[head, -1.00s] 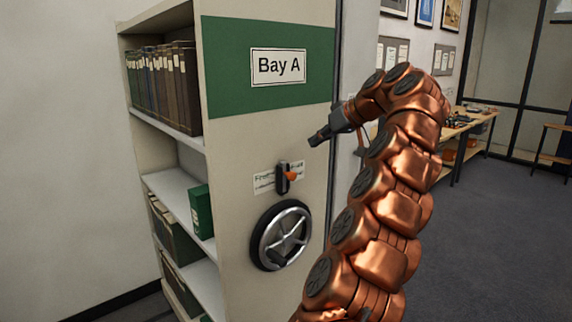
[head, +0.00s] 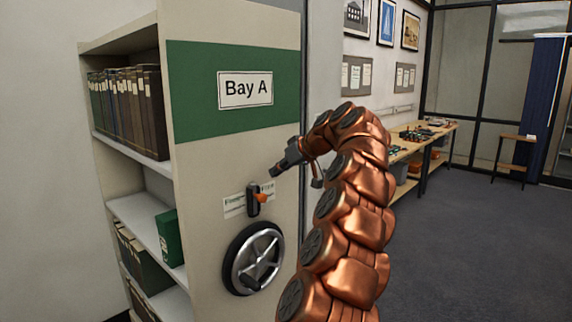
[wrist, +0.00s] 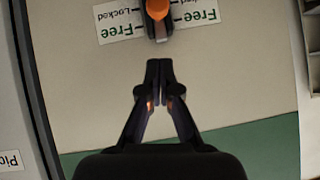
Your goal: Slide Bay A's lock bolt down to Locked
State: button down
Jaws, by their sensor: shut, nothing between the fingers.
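Bay A's lock bolt has an orange knob (head: 262,197) on a dark upright housing (head: 252,201) on the shelf end panel. A white label (head: 234,206) behind it reads "Free" above and a fainter line below. In the wrist view, upside down, the orange knob (wrist: 157,9) is at the top edge, partly cut off, with "Free" and "Locked" on the label (wrist: 120,24). I cannot tell the bolt's exact position. My gripper (head: 274,172) is shut and empty, above and slightly right of the knob, apart from it. Its closed fingertips (wrist: 159,64) point toward the bolt.
A silver handwheel (head: 253,258) sits below the bolt. A "Bay A" sign (head: 245,89) is on the green band above. Open shelves with books (head: 128,110) and a green box (head: 170,237) lie left. A workbench (head: 425,145) stands right, with free floor before it.

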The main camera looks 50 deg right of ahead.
aim_at(265, 201)
jog(key=w+f+p, duration=0.2)
jog(key=w+f, duration=0.1)
jog(key=f, duration=0.3)
jog(key=shift+a, duration=0.45)
dwell(0.4)
notch_tip(265, 201, down, 4)
jog(key=b, duration=0.4)
jog(key=shift+r, duration=0.15)
